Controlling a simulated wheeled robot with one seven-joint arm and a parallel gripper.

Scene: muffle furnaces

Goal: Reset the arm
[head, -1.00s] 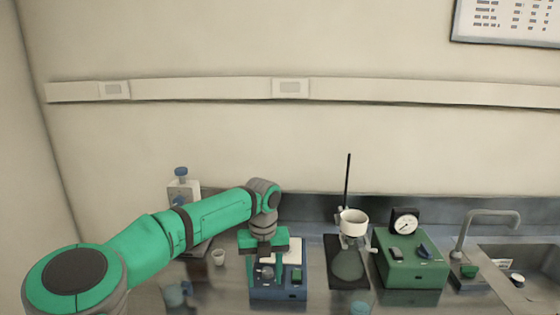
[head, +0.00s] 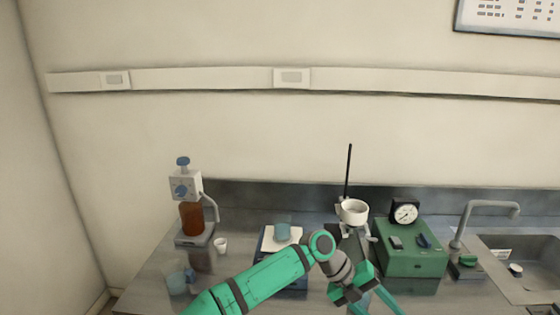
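My green arm reaches in from the bottom edge in the head view. My gripper (head: 378,305) is at the lower middle right, in front of the stand and the green box. Its two green fingers are spread apart, and their tips run close to the bottom edge. I see nothing clamped between them. A small blue cup (head: 283,231) stands on the white top of a blue device (head: 264,240). My arm hides much of that device's front.
A dispenser on a brown bottle (head: 192,218), a white cup (head: 221,245) and a bluish beaker (head: 178,283) stand at left. A ring stand with a white bowl (head: 354,212), a green box with a dial (head: 410,258) and a sink (head: 525,262) are at right.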

